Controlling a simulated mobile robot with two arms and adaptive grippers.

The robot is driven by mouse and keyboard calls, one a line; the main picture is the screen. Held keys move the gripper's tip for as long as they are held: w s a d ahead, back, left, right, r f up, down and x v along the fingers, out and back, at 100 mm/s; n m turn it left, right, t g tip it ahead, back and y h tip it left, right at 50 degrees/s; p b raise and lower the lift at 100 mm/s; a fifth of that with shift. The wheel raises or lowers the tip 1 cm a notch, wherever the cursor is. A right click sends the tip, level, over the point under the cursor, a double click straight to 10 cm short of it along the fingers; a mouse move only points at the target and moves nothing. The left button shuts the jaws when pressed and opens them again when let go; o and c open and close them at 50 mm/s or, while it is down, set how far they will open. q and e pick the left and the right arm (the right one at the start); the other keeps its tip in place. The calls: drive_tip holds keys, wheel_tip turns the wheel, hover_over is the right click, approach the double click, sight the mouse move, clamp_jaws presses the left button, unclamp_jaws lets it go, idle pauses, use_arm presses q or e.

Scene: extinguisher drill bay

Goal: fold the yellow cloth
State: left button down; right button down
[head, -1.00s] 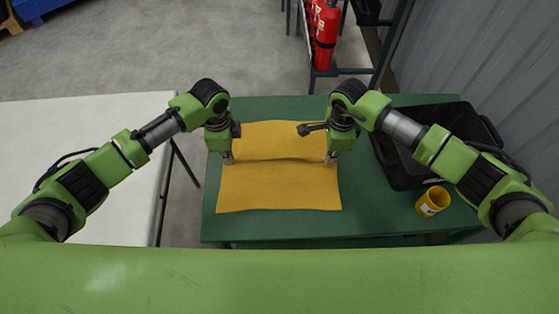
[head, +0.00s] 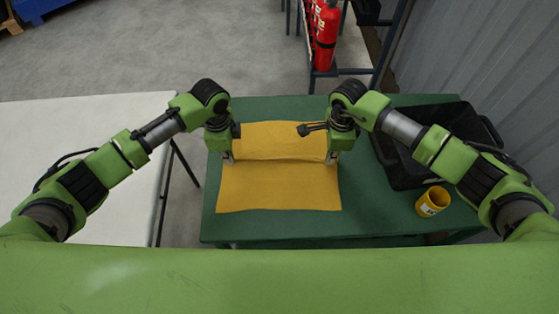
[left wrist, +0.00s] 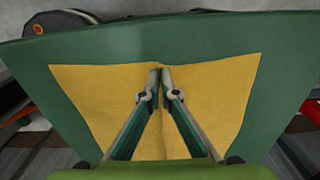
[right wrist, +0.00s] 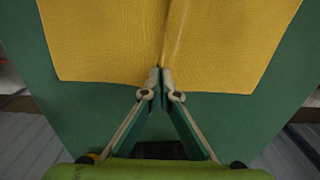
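The yellow cloth (head: 278,188) lies on the green table (head: 370,215) in the head view, with a crease running across it between my grippers. My left gripper (head: 229,159) is at the left end of the crease, and my right gripper (head: 331,159) is at the right end. In the left wrist view the left gripper's fingertips (left wrist: 160,70) are together on the cloth (left wrist: 95,95). In the right wrist view the right gripper's fingertips (right wrist: 160,73) are together at the edge of the cloth (right wrist: 100,45), with a ridge running from them. My grippers hide small parts of its side edges.
A black tray (head: 391,174) and a yellow mug (head: 433,202) are on the table to the right of the cloth. A white table (head: 100,200) stands to the left across a gap. A red extinguisher (head: 326,38) stands on a rack behind the table.

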idle(0.3)
